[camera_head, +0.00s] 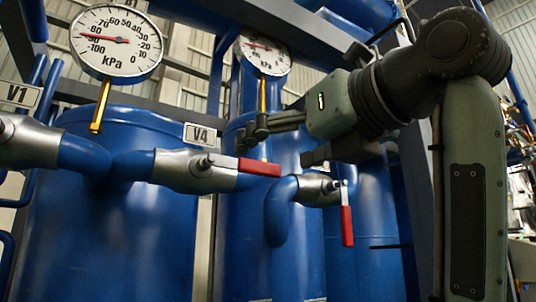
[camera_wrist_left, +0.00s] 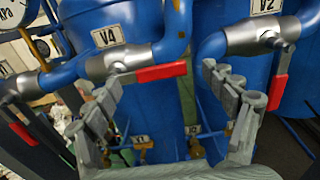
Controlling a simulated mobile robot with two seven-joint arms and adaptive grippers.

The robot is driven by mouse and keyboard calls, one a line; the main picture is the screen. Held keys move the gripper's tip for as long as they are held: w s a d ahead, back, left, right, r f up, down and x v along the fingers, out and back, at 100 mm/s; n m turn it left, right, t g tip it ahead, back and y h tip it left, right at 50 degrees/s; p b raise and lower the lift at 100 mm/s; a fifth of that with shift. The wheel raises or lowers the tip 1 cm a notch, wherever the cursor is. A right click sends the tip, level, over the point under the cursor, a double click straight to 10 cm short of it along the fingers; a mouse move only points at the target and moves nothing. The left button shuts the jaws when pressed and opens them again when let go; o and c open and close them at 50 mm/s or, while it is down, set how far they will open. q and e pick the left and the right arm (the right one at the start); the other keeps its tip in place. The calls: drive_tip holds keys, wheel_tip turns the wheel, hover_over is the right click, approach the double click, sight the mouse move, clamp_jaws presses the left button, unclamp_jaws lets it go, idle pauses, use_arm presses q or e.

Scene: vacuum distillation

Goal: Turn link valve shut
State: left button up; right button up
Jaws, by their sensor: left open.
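The valve labelled V4 (camera_head: 185,170), on the blue pipe in front of the tanks, has a silver body and a red handle (camera_head: 259,167) pointing right, roughly along the pipe. In the left wrist view the same red handle (camera_wrist_left: 160,73) appears between the fingers, with no visible grip on it. My left gripper (camera_head: 285,141) is open and empty, above and slightly right of that handle in the head view. It also shows open in the left wrist view (camera_wrist_left: 165,90). My right gripper is not in view. No label names the link valve.
A second valve (camera_head: 318,190), labelled V2 (camera_wrist_left: 264,5) in the wrist view, has its red handle (camera_head: 347,226) hanging down close below my gripper. Two gauges (camera_head: 116,42) (camera_head: 264,52) stand above the blue tanks (camera_head: 110,240). A valve (camera_head: 28,143) near the V1 label is at left.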

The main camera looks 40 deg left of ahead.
sight(261, 161)
use_arm(q)
drive_tip(key=x, duration=0.3)
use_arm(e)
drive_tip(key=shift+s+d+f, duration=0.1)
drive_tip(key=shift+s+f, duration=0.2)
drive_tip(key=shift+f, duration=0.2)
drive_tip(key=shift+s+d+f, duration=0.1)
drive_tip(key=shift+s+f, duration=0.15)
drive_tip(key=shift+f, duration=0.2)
use_arm(q)
drive_tip(key=shift+c, duration=0.5)
